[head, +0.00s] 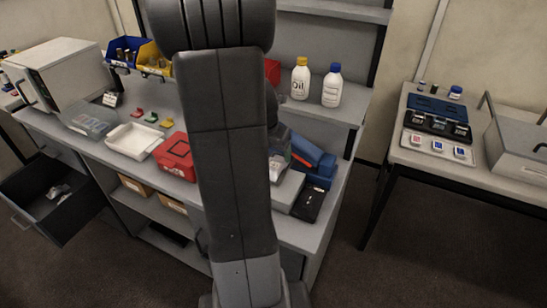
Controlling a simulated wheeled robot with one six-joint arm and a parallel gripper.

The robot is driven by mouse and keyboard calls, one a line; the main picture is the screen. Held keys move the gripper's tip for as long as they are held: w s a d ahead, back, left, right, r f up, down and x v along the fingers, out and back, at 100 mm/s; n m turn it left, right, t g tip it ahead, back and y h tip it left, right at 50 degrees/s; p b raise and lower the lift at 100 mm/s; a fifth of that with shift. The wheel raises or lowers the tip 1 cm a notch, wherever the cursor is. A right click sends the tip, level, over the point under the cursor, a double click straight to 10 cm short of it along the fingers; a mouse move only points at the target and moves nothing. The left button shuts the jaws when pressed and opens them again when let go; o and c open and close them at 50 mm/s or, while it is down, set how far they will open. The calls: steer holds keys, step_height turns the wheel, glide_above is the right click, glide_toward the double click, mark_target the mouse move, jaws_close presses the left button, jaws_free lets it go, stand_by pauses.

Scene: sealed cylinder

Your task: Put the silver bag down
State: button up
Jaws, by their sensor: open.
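A small crumpled silvery-white item (57,192), which looks like the silver bag, lies in the open dark drawer (38,200) at the lower left. It is too small to make out in detail. My own dark arm stands upright across the middle of the head view and hides part of the bench behind it. My gripper's fingers do not show; they are hidden behind the arm or out of the picture.
The grey bench (92,133) holds a white tray (133,140), a red box (175,155) and a pale cabinet (65,75). Two white bottles (300,80) stand on the shelf. A side table (408,160) stands at right, with floor between.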

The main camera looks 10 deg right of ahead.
steer(key=v, duration=0.6)
steer(key=b+x, duration=0.1)
steer(key=x, duration=1.2)
steer(key=shift+s, duration=0.1)
steer(key=shift+a+r, duration=0.1)
steer(key=shift+r, duration=0.4)
